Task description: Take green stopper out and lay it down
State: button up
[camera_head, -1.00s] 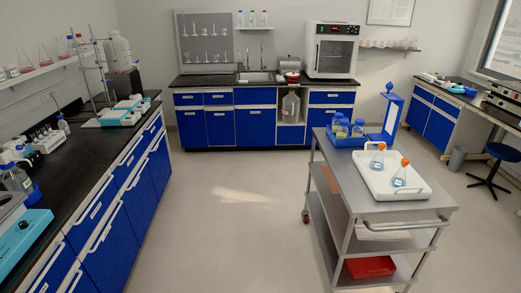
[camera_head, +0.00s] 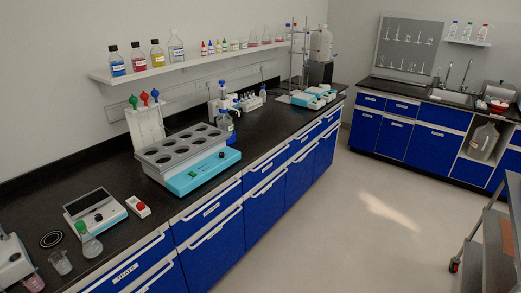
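A green stopper (camera_head: 81,226) sits in the neck of a clear conical flask (camera_head: 90,244). The flask stands upright on the black bench top at the lower left, with a little pale liquid in it. Another green knob-like piece (camera_head: 133,101) stands beside a red and a blue one on a white holder (camera_head: 146,125) behind the water bath; I cannot tell whether these are stoppers. My gripper is not in view.
Next to the flask are a beaker (camera_head: 60,262), a balance-like device (camera_head: 95,212) and a small box with a red button (camera_head: 138,207). A water bath (camera_head: 187,158) stands further right. The bench's front strip is mostly clear. A cart (camera_head: 490,245) stands at the right edge.

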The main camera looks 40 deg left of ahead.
aim_at(80, 226)
jog(key=u, duration=2.85)
jog(key=i, duration=0.7)
jog(key=l+u, duration=0.05)
